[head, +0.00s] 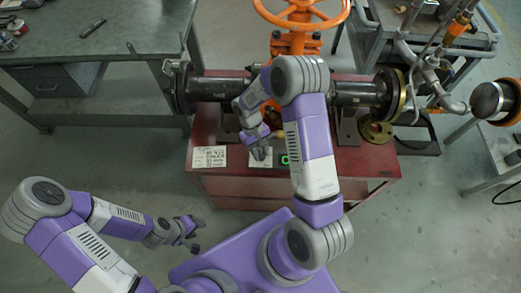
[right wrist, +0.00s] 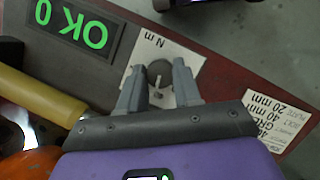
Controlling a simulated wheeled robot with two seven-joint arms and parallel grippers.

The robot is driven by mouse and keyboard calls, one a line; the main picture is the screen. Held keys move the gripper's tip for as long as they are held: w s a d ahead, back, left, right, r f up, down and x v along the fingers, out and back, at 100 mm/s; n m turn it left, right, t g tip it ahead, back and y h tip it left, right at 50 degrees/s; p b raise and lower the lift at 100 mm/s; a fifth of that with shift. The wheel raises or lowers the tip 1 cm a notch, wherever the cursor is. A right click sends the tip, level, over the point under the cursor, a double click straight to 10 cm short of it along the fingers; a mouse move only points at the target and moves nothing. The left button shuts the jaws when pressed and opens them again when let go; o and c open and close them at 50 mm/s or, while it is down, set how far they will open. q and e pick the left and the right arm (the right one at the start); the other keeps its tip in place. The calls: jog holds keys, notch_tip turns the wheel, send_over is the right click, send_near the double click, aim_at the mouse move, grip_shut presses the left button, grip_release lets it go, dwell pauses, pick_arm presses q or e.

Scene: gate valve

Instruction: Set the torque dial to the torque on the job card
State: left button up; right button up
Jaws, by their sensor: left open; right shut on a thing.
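The torque dial (right wrist: 159,76) is a small round grey knob with a pale raised bar, on a white plate marked N m (right wrist: 150,50). My right gripper (right wrist: 160,84) has a finger on each side of the knob and is shut on it; it also shows in the head view (head: 258,150), covering the dial. The job card (head: 209,157) is a white printed sheet left of the dial; part of it shows in the right wrist view (right wrist: 270,120), its torque line not readable. My left gripper (head: 190,233) is open and empty, below and left of the red bench.
A display (right wrist: 72,25) beside the dial glows green, seeming to read OK 0. The red bench (head: 350,160) carries dark pipes and an orange gate valve (head: 297,42). A yellow bar (right wrist: 40,97) lies close to my right gripper. A grey workbench (head: 90,45) stands left; open floor surrounds my left arm.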

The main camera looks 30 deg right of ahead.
jog(key=shift+n+h, duration=0.4)
jog(key=shift+n, duration=0.6)
jog(key=o, duration=0.7)
jog(key=shift+o, duration=0.2)
jog(key=p+v, duration=0.2)
jog(key=v, duration=0.5)
jog(key=shift+r, duration=0.3)
jog(key=shift+a, duration=0.1)
